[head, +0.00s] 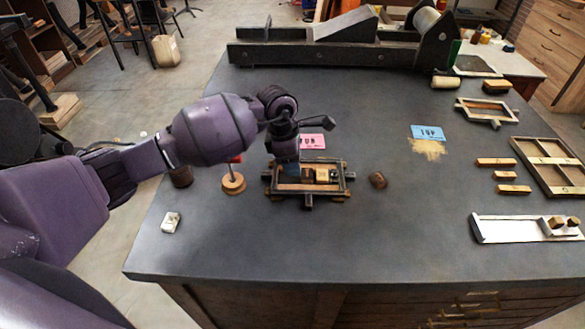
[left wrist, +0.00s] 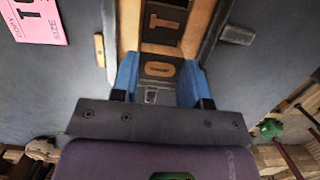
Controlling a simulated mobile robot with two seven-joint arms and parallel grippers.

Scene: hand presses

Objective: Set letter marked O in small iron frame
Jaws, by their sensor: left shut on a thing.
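The small iron frame (head: 350,178) lies on the dark table in front of me, with wooden strips and a pale letter block (head: 322,175) inside. My left gripper (head: 290,168) points down over the left part of the frame. In the left wrist view, its blue fingers (left wrist: 157,85) are shut on the letter marked O (left wrist: 158,69), a dark block with a tan letter. A block marked T (left wrist: 165,18) is in line just beyond it, between wooden strips. I cannot tell whether the O block rests on the frame's floor. My right gripper is not in view.
A pink card (head: 312,141) lies behind the frame and a blue card (head: 428,132) farther right. Another frame (head: 488,110), a tray (head: 514,146) and wooden strips (head: 495,162) lie at the right.

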